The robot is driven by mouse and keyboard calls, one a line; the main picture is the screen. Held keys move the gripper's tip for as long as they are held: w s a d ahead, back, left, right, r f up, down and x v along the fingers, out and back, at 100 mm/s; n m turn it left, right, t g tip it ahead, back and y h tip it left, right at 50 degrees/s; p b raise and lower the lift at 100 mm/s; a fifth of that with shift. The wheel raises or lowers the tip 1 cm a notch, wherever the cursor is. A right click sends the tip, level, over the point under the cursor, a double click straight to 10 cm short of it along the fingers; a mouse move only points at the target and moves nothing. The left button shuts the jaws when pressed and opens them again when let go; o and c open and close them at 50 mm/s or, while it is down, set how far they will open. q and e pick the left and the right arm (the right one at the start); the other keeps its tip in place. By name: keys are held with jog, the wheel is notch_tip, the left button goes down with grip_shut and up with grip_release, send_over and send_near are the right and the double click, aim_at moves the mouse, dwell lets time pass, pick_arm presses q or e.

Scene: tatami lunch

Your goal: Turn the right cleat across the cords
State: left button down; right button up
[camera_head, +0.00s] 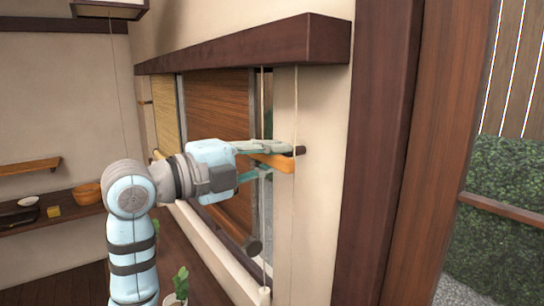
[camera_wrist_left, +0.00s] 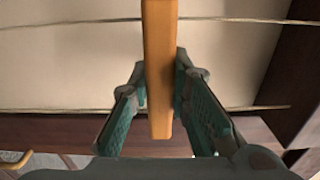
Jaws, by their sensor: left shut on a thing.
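The right cleat is an orange wooden bar (camera_head: 284,165), level in the head view on the wall post beside the window. In the head view the right-hand cord (camera_head: 295,105) hangs by the cleat's right end. My left gripper (camera_head: 270,158) is shut on the cleat, one finger on each side. The fingers hide part of it. My right gripper is out of view.
A dark wooden ledge (camera_head: 240,45) juts out above the cords. A dark peg (camera_head: 300,150) sticks out beside the cleat. A window with a brown blind (camera_head: 218,100) lies behind my arm. A shelf (camera_head: 60,218) with bowls stands at the left.

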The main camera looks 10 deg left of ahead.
pick_arm(q)
jog(key=shift+f, duration=0.1)
jog(key=c, duration=1.5)
grip_release()
jog(key=shift+s, duration=0.1)
jog(key=shift+s+a, duration=0.25)
jog(key=shift+a, duration=0.05)
jog(key=v, duration=1.1)
jog(key=shift+s, duration=0.25)
jog(key=shift+w+d, duration=0.1)
jog(key=shift+w, duration=0.05)
